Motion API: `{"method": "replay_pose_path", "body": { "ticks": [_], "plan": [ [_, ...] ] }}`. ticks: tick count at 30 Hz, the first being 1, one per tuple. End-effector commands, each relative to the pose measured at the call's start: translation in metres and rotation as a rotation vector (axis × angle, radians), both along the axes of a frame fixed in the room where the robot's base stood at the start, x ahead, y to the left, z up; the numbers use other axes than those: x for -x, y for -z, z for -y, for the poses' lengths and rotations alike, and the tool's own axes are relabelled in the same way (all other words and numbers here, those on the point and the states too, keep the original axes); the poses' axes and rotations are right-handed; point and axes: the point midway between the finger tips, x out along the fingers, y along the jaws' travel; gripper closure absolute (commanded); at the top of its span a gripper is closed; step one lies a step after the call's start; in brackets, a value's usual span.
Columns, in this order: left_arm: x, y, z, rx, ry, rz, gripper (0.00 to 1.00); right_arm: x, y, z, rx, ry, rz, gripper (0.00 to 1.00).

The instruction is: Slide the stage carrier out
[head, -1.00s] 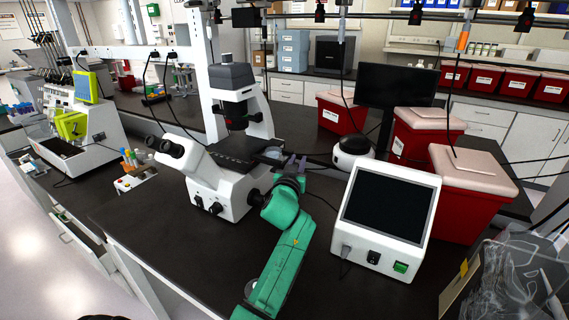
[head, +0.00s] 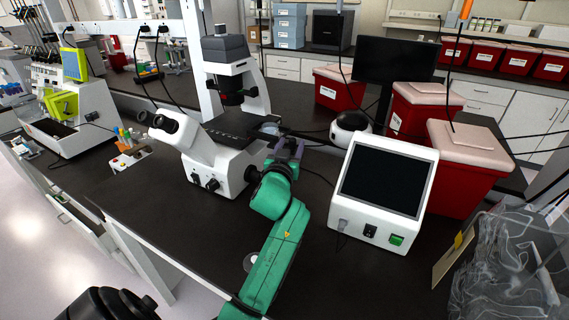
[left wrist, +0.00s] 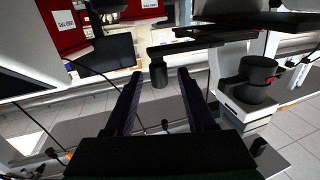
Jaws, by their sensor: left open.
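The white microscope (head: 215,165) stands on the black bench. Its flat black stage (head: 225,130) has a clear round part (head: 270,129) at the right end. I cannot tell the stage carrier's exact outline. In the left wrist view, a dark bar (left wrist: 205,42) juts left from the stage, with a black cylindrical knob (left wrist: 158,74) hanging at its end. My left gripper (head: 289,147) is at the right side of the stage. In the left wrist view its fingers (left wrist: 160,80) are apart, with the knob seen between and beyond the tips; contact is not visible. My right gripper is not seen.
A white device with a dark screen (head: 386,185) stands right of my left arm. Red bins (head: 423,112) and a black monitor (head: 392,62) are behind it. A small rack of tubes (head: 130,148) stands left of the microscope.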

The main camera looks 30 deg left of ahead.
Motion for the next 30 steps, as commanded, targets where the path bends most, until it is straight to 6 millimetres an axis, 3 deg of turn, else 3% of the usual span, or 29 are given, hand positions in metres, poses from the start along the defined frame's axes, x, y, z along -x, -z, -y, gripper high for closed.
{"method": "replay_pose_path", "body": {
  "ticks": [6, 12, 30],
  "plan": [
    [0.053, 0.006, 0.021, 0.004, 0.001, -0.002, 0.45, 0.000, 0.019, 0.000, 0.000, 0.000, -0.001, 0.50],
    [0.086, 0.003, 0.034, 0.002, 0.001, -0.001, 0.45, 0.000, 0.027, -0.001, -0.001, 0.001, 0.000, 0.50],
    [0.090, -0.003, 0.035, 0.001, -0.001, -0.001, 0.45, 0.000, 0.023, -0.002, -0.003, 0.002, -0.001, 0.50]
  ]
}}
